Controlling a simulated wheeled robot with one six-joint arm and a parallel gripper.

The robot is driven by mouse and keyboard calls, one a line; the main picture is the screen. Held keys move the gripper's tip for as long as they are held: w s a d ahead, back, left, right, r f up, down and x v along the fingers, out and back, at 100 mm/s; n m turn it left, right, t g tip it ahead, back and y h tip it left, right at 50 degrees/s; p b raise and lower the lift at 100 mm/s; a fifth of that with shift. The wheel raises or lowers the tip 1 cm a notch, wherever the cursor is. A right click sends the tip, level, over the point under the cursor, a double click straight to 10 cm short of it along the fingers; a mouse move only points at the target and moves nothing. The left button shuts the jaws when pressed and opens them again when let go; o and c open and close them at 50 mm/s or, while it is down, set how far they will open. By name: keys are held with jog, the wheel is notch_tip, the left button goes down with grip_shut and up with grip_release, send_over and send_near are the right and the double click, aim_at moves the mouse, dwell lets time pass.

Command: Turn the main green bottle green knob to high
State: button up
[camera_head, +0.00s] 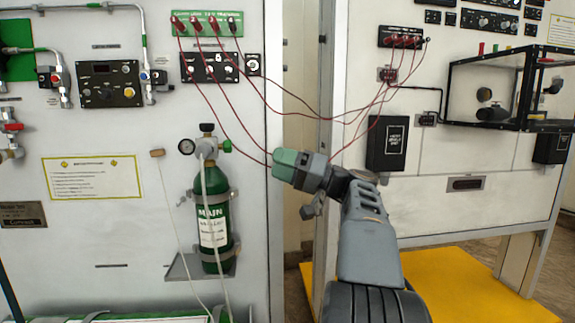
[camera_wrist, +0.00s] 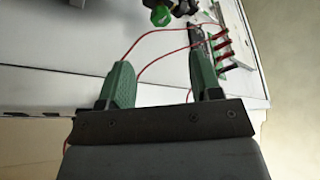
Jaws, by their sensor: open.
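The main green bottle (camera_head: 213,210) stands upright on a small shelf on the left panel, with a white label reading MAIN. Its green knob (camera_head: 227,146) sticks out to the right of the black and metal valve at the bottle's top. The green knob also shows at the top of the wrist view (camera_wrist: 161,15), beyond the fingertips. My gripper (camera_head: 284,163) is to the right of the bottle and its knob, apart from both. In the wrist view my gripper (camera_wrist: 158,82) has its two green fingers spread, with nothing held between them.
Red cables (camera_head: 235,120) hang from the green terminal strip (camera_head: 207,23) across to the right panel, passing close to my gripper. A round gauge (camera_head: 187,147) sits left of the valve. A pale hose (camera_head: 207,195) runs down the bottle's front. A gap separates the two panels.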

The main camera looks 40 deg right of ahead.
jog(key=shift+v, duration=0.8)
jog(key=shift+a, duration=0.1)
jog(key=a+m+g+h+p, duration=0.3)
jog(key=a+g+h+p, duration=0.35)
jog(key=a+p, duration=1)
jog(key=s+a+n+g+h+p, duration=0.1)
jog(key=s+h+p, duration=0.3)
jog(key=p, duration=0.5)
jog(key=s+a+n+g+h+p, duration=0.2)
jog(key=s+g+h+p, duration=0.2)
jog(key=s+p, duration=0.4)
jog(key=shift+a+n+p, duration=0.3)
jog(key=shift+a+p, duration=0.1)
jog(key=shift+p, duration=0.6)
jog(key=shift+s+f, duration=0.1)
jog(key=shift+s, duration=0.05)
